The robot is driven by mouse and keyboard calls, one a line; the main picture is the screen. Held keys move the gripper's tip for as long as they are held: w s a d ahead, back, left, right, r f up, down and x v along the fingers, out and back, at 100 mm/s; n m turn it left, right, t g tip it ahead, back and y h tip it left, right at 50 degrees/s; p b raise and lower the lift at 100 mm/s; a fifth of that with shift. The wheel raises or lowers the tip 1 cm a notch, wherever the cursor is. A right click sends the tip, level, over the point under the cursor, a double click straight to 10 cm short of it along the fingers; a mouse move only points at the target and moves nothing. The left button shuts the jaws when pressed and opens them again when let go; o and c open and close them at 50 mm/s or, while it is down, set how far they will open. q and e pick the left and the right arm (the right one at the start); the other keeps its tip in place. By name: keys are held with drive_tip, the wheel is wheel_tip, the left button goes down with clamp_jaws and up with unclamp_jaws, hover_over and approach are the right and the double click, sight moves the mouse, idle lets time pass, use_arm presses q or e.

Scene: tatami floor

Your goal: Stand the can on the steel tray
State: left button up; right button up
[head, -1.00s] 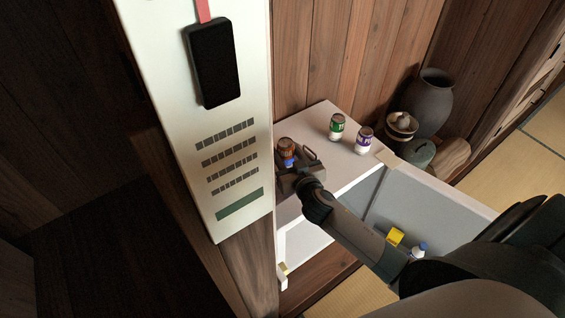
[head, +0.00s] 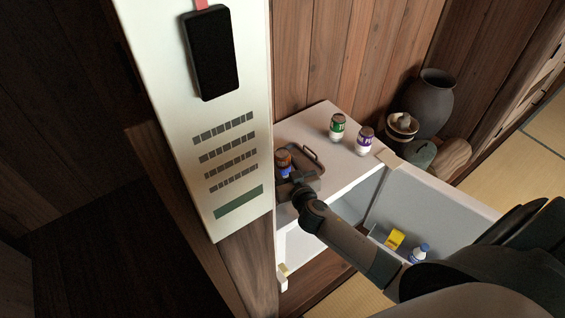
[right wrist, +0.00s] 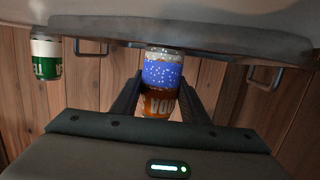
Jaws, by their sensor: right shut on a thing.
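The can (head: 283,161), with an orange-brown upper part and a blue band, is upright over the steel tray (head: 307,166), at its left side. My right gripper (head: 289,173) is shut on the can. In the right wrist view the can (right wrist: 162,75) sits between the two fingers, and the picture is upside down. The can's silver bottom end is close to the tray; I cannot tell whether it touches. The tray is on the white top, partly hidden by my gripper. My left gripper is not in view.
A green can (head: 337,127) and a purple can (head: 364,140) stand right of the tray. A grey bin below holds a yellow item (head: 395,239) and a bottle (head: 419,253). A white panel (head: 230,120) stands close on the left. Dark vase (head: 431,103) at back right.

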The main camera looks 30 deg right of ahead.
drive_tip(key=shift+f, duration=0.15)
drive_tip(key=o, duration=1.2)
drive_tip(key=shift+r, duration=0.2)
drive_tip(key=shift+s, duration=0.15)
drive_tip(key=v, duration=1.1)
drive_tip(key=shift+s, duration=0.4)
